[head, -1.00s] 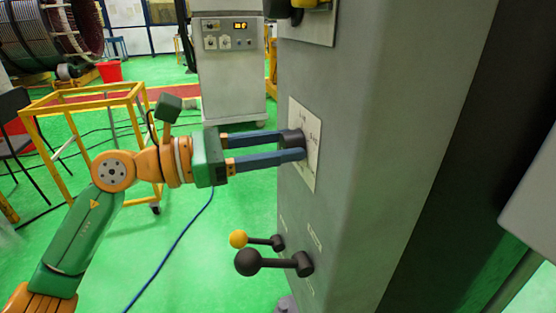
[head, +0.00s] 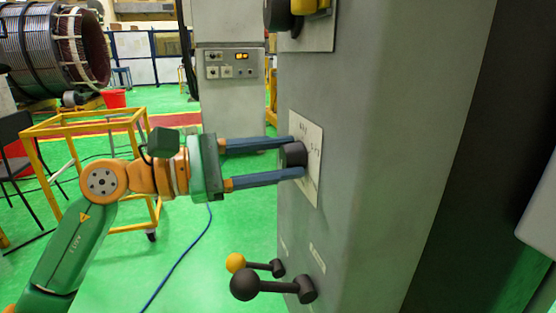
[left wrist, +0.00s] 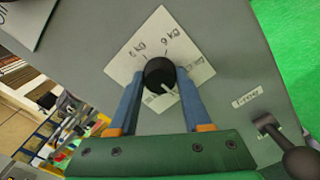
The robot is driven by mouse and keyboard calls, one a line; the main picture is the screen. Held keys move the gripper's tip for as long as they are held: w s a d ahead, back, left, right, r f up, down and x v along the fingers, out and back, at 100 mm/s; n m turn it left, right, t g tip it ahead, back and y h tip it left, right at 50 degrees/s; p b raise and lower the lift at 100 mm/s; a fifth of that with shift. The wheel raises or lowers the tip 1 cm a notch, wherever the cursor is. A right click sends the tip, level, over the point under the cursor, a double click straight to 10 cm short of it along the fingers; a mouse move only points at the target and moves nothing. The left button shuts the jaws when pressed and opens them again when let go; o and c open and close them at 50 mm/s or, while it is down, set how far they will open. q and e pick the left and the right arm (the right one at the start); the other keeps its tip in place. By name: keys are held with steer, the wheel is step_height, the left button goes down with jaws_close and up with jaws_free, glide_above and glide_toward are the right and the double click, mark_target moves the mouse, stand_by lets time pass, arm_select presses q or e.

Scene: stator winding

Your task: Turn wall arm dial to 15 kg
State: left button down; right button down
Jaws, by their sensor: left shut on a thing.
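The dial is a black round knob (head: 293,155) on a pale, marked plate (head: 313,180) fixed to the grey column. My left gripper (head: 298,157) reaches in from the left, its two blue fingers shut on the knob, one above and one below. In the left wrist view the knob (left wrist: 159,72) sits between the fingertips (left wrist: 160,82). A white pointer mark on it points down and slightly right. Handwritten kg labels surround it on the plate (left wrist: 150,38); one looks like 6 kg, and the lower ones are too small to read. My right gripper is out of view.
Below the dial, a black-balled lever (head: 245,284) and a yellow-balled lever (head: 236,262) stick out from the column (head: 370,120). Another plate with a knob is above. A yellow frame cart (head: 75,127) stands behind my left arm. A grey control cabinet (head: 232,95) stands behind.

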arm_select(q)
steer(key=shift+r, duration=0.15)
steer(key=shift+c, duration=1.7)
jaws_free()
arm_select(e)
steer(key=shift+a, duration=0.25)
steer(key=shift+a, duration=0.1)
arm_select(q)
steer(key=shift+a+f, duration=0.2)
steer(key=shift+a, duration=0.05)
steer(key=b+v, duration=0.1)
steer(key=v, duration=0.5)
steer(key=shift+s+a, duration=0.15)
steer(key=shift+a, duration=0.1)
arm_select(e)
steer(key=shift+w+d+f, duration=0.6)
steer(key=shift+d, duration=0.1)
